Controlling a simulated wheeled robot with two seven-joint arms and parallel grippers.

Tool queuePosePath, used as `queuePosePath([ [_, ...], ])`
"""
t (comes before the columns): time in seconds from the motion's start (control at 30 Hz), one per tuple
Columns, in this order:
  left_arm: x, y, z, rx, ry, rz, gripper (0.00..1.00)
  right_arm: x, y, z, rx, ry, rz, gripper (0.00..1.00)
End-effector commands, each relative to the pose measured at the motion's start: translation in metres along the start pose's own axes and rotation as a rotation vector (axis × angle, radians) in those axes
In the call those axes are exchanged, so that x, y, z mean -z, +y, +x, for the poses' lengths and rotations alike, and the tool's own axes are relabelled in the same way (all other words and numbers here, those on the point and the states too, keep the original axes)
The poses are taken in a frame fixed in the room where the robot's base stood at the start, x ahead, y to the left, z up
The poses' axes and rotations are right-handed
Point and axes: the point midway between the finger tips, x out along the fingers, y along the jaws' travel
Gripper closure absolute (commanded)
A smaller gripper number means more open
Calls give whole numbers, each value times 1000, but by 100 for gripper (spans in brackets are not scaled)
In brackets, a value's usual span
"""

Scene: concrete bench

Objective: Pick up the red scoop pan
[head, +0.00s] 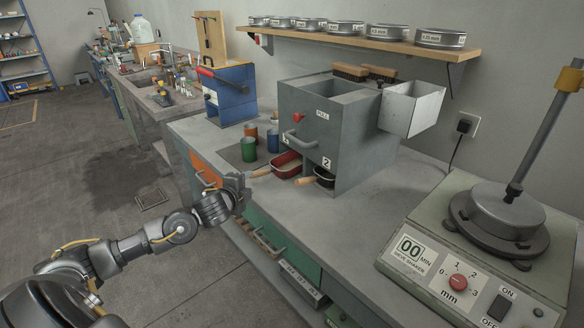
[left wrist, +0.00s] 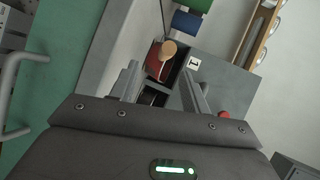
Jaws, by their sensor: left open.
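The red scoop pan (head: 287,166) sits in the left opening at the foot of the grey splitter box (head: 318,112), its wooden handle pointing out toward my left gripper. My left gripper (head: 243,180) is open and empty, in front of the bench near the handle's end; whether they touch is unclear in the head view. In the left wrist view, the red pan (left wrist: 153,64) and its round wooden handle end show beyond my open left fingers (left wrist: 160,82), with nothing between the fingertips. My right gripper is not in view.
A black pan (head: 324,178) with a wooden handle sits in the right opening beside it. Green (head: 249,149), blue and orange-brown cups stand to the left. A sieve shaker (head: 470,250) stands at the right. The bench front between is clear.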

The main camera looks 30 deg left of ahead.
Motion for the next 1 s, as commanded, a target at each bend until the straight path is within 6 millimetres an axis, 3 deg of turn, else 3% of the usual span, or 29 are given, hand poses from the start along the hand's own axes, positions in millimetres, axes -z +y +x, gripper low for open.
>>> queuePosePath([
  [0.23,-6,-10,-6,18,-7,17,53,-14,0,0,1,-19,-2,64],
  [0.53,-9,-11,37,18,-11,12,53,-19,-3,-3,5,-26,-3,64],
  [0.83,-6,-10,50,17,-6,14,53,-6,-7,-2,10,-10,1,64],
  [1.0,-4,-9,74,17,-7,13,53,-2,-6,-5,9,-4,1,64],
])
